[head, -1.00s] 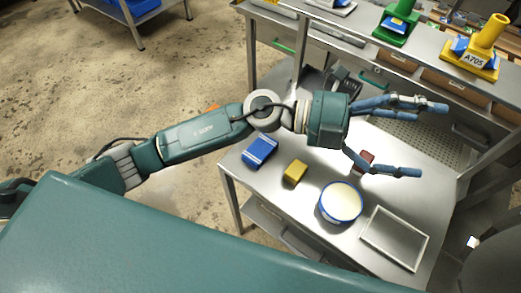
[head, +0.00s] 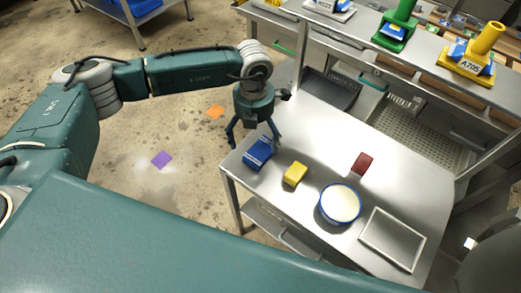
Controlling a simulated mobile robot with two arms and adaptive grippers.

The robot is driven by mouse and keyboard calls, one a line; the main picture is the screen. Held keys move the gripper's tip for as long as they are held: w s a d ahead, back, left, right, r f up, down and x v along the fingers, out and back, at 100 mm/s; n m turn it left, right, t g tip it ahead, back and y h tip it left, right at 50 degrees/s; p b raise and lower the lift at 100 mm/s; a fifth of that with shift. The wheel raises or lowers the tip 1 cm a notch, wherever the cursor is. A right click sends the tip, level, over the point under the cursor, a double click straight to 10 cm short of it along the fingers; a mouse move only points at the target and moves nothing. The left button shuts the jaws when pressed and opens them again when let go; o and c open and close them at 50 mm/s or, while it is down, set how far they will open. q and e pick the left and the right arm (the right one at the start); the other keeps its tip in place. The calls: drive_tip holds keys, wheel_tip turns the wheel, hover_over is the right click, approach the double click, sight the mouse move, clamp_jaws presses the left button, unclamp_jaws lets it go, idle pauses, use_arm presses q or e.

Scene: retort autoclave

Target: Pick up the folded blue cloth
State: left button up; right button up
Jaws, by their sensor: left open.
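The folded blue cloth (head: 257,154) lies near the left corner of the metal table (head: 310,138), with pale stripes along it. My left gripper (head: 252,141) points down over the cloth's far end. Its fingers are spread, one on the left side past the table edge and one on the right. I cannot tell whether the fingers touch the cloth. My right gripper is not in view.
Right of the cloth are a yellow sponge (head: 295,174), a round blue-rimmed tub (head: 340,204), a dark red block (head: 362,164) and a shallow tray (head: 393,240). A shelf (head: 420,50) with green and yellow stands runs behind.

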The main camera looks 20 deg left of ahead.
sight(257, 148)
use_arm(q)
drive_tip(key=shift+f+p, duration=0.5)
drive_tip(key=shift+f, duration=0.1)
drive_tip(key=f, duration=0.2)
drive_tip(key=f+p, duration=0.1)
drive_tip(key=shift+w+d+f+p, duration=0.15)
drive_tip(key=shift+d+f+p, duration=0.05)
drive_tip(key=shift+f+p, duration=0.15)
drive_tip(key=shift+f, duration=0.4)
drive_tip(key=c, duration=1.1)
